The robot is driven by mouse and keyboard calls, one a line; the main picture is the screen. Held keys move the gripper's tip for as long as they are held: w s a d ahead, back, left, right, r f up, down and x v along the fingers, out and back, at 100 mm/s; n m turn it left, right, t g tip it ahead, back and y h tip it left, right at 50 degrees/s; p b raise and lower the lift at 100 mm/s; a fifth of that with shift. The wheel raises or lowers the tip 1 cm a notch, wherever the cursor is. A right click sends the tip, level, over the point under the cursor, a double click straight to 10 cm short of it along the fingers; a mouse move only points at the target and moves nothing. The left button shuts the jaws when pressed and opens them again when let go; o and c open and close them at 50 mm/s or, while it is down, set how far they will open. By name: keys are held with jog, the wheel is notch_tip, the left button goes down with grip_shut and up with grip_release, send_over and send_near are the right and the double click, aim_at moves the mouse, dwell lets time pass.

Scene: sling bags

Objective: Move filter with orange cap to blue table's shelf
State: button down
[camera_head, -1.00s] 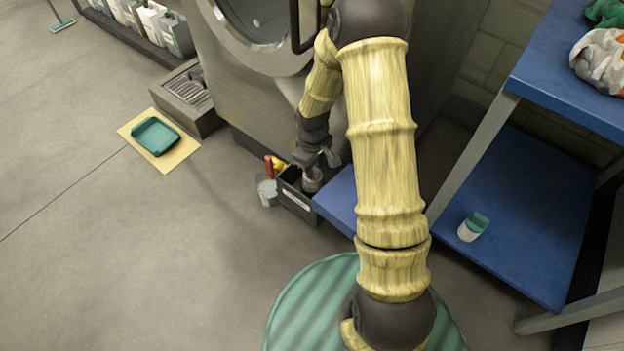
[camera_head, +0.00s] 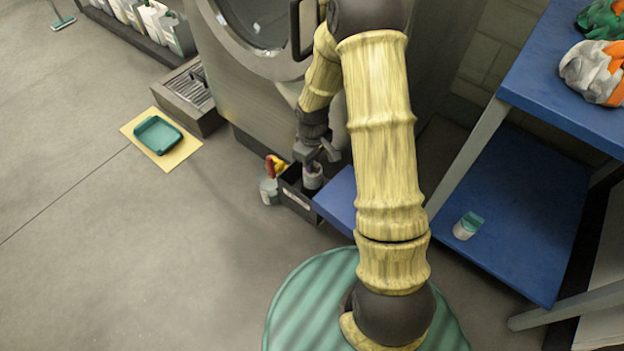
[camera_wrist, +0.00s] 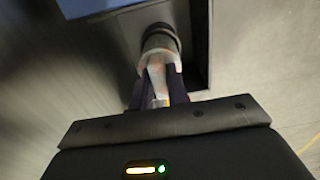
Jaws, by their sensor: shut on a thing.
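My gripper (camera_head: 317,162) is low beside the machine, over a dark open box (camera_head: 297,203). It is shut on a greyish cylinder (camera_head: 313,178), which I take for the filter, at the box's opening. In the wrist view the gripper (camera_wrist: 160,88) is around the cylinder (camera_wrist: 158,46), with a dark ring at its far end. A small orange patch shows near the fingers; I cannot tell whether it is the cap. The blue table (camera_head: 560,95) stands at the right, with a blue lower shelf (camera_head: 530,225) holding a white, green-topped container (camera_head: 467,226).
A bottle with a red and yellow top (camera_head: 269,188) stands left of the box. A blue panel (camera_head: 338,195) lies close at its right. Bags (camera_head: 592,72) sit on the tabletop. The table leg (camera_head: 468,155) borders the shelf. Much of the shelf is clear.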

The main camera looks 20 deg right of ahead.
jog(key=shift+r+p, duration=1.65)
jog(key=shift+r, duration=0.05)
